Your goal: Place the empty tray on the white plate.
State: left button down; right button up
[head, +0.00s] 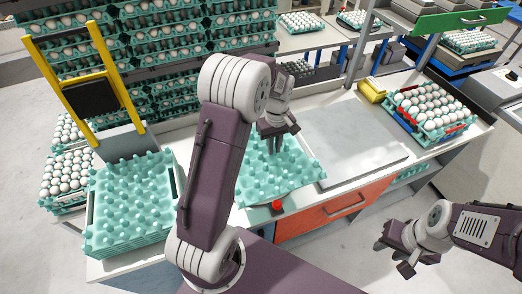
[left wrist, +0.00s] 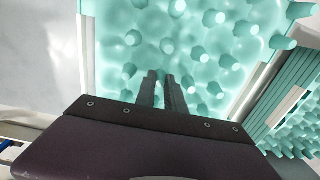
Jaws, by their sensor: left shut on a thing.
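The empty teal egg tray (head: 300,177) is in the middle of the head view, left of the white plate (head: 350,145). My left gripper (head: 275,147) points down at the tray and is shut on it. In the left wrist view, both dark fingers (left wrist: 162,92) are close together among the bumps of the tray (left wrist: 210,50). My left arm hides the tray's left part in the head view. I cannot tell whether the tray touches the counter. The plate is flat and bare. My right gripper (head: 393,259) is open and empty, in front of the counter.
A stack of empty teal trays (head: 130,205) stands at the left. A red button (head: 277,206) is at the front edge.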

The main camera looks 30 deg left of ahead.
aim_at(263, 146)
pick_arm(q)
jog(key=a+f, duration=0.1)
jog(key=w+a+f, duration=0.1)
jog(key=a, duration=0.1)
jog(key=w+a+f+p, duration=0.1)
jog(key=a, duration=0.1)
jog(key=shift+a+f, duration=0.1)
jog(key=shift+a, duration=0.05)
jog(key=shift+w+a+f, duration=0.15)
jog(key=shift+a+f, duration=0.15)
jog(key=shift+a, duration=0.1)
notch_tip(263, 146, down, 4)
jog(key=shift+d+r+p, duration=0.1)
jog(key=shift+p, duration=0.3)
jog(key=c, duration=1.4)
grip_release()
